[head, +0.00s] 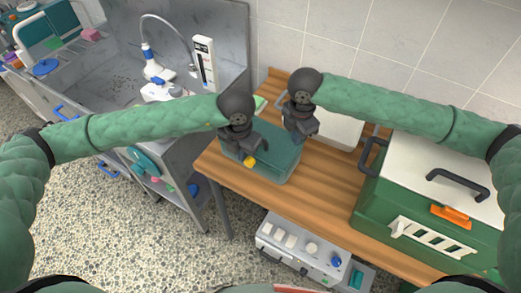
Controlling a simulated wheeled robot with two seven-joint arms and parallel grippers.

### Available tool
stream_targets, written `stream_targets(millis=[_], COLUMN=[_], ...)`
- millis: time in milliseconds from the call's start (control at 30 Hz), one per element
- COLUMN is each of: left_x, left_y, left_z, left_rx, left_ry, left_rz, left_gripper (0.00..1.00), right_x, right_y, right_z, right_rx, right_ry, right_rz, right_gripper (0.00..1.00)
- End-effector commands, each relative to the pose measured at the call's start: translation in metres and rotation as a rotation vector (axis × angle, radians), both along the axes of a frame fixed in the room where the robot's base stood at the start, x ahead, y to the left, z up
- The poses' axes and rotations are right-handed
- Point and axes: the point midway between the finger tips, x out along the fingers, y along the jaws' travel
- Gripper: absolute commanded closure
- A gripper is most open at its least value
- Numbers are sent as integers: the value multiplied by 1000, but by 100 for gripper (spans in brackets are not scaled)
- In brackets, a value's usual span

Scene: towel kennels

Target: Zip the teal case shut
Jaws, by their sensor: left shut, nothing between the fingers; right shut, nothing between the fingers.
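The teal case (275,163) lies on the wooden table, near its left end. A small yellow piece (249,161) shows at its front left, just below my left gripper; I cannot tell for certain that it is the zip pull. My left gripper (241,147) is shut and empty over the left part of the case. My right gripper (302,130) is shut and empty over the case's back right part. The two grippers hide parts of the top of the case, and I cannot make out how far the zip is closed.
A green box with a white lid (425,165) fills the table's right side. A white object (340,131) stands behind the case. A metal sink (120,80) with a tap is at left. A white unit with knobs (300,245) sits below the table (325,192).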

Motion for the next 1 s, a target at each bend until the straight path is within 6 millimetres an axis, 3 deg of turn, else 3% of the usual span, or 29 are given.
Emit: stream_targets(millis=[1000], left_x=[-27], left_y=[-42], left_z=[0], left_rx=[-2], left_ry=[0], left_rz=[0], left_gripper=[100], right_x=[0], right_y=[0], right_z=[-1], right_rx=[0], right_ry=[1], right_rz=[0], right_gripper=[100])
